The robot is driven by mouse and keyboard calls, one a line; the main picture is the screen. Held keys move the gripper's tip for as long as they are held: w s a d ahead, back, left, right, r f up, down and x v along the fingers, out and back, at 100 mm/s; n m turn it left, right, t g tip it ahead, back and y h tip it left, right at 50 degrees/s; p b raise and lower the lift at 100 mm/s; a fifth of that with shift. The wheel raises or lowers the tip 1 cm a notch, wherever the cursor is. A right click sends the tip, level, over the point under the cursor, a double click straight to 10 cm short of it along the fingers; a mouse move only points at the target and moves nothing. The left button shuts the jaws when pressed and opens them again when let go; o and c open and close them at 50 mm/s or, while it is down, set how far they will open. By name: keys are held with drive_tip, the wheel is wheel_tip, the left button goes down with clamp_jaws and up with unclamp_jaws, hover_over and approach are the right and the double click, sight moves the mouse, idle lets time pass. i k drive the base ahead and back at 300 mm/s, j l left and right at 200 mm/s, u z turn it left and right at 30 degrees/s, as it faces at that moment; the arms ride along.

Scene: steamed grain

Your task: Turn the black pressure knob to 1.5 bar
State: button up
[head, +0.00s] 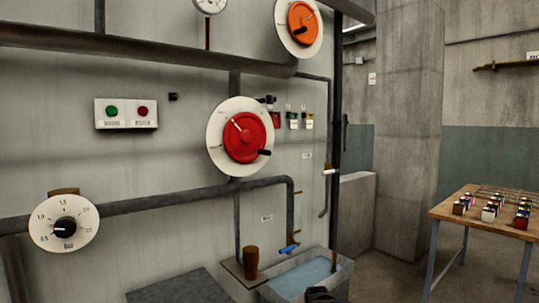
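The black pressure knob (64,228) sits at the centre of a round white dial plate (88,237) on the left of the head view. The plate is fixed at the wall pipe. Small figures run around its upper edge, with 1.0 at upper left and 1.5 near the top. A pale mark on the knob seems to face left, below 1.5; the exact reading is too small to tell. I cannot make out my gripper. A dark shape at the bottom edge, in front of the water basin, may be part of my arm.
A red handwheel (245,138) and an orange one (302,20) have white plates. A button box (126,113) with green and red buttons hangs above the dial. A water basin (345,275) and brown cup (251,262) stand low. A wooden table (460,212) is at right.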

sight(65, 227)
drive_tip(key=u, duration=2.1)
